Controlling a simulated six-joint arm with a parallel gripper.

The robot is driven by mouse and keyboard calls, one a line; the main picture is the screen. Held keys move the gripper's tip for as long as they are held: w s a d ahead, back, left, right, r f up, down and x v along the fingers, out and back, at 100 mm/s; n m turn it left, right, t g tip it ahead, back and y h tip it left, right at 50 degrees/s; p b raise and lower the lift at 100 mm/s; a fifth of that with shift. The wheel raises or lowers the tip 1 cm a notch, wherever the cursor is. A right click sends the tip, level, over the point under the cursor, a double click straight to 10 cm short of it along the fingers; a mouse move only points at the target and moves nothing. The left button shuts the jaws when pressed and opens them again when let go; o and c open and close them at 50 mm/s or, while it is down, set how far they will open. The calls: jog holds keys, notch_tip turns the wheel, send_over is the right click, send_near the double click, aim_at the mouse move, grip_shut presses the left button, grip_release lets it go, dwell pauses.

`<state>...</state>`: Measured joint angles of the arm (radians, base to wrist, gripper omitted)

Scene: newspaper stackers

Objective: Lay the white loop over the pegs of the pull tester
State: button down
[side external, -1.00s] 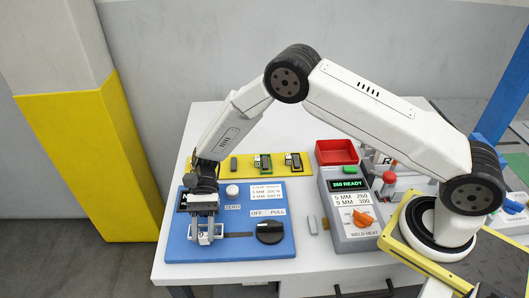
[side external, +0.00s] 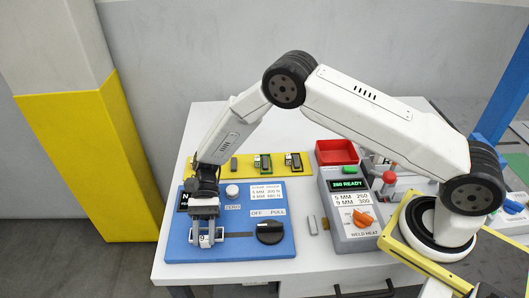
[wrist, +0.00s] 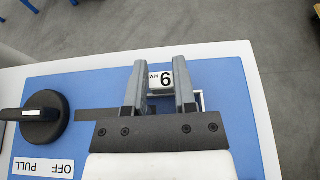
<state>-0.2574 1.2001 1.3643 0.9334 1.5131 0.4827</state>
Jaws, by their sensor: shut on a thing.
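The pull tester (side external: 182,246) is a blue plate at the left front of the table, with a black knob (side external: 270,233) marked OFF and PULL. It also shows in the wrist view (wrist: 50,80). My gripper (side external: 206,241) is low over the plate's left part, pointing down. In the wrist view my gripper (wrist: 159,90) is shut on the white loop (wrist: 160,76), whose tag reads 9 MM. A corner of white frame shows right of the fingers. The pegs are hidden or too small to make out, and I cannot tell whether the loop is around them.
The yellow holder (side external: 220,164) with small tools lies behind the plate. A grey weld heat box (side external: 350,240) reading 260 READY, with an orange knob, stands to the right. A red bin (side external: 336,152) is behind it. The table's front edge is close to the plate.

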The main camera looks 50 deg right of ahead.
jog(key=shift+f, duration=0.1)
jog(key=shift+c, duration=1.7)
grip_release()
jog(key=shift+v, duration=3.9)
notch_tip(320, 180, up, 7)
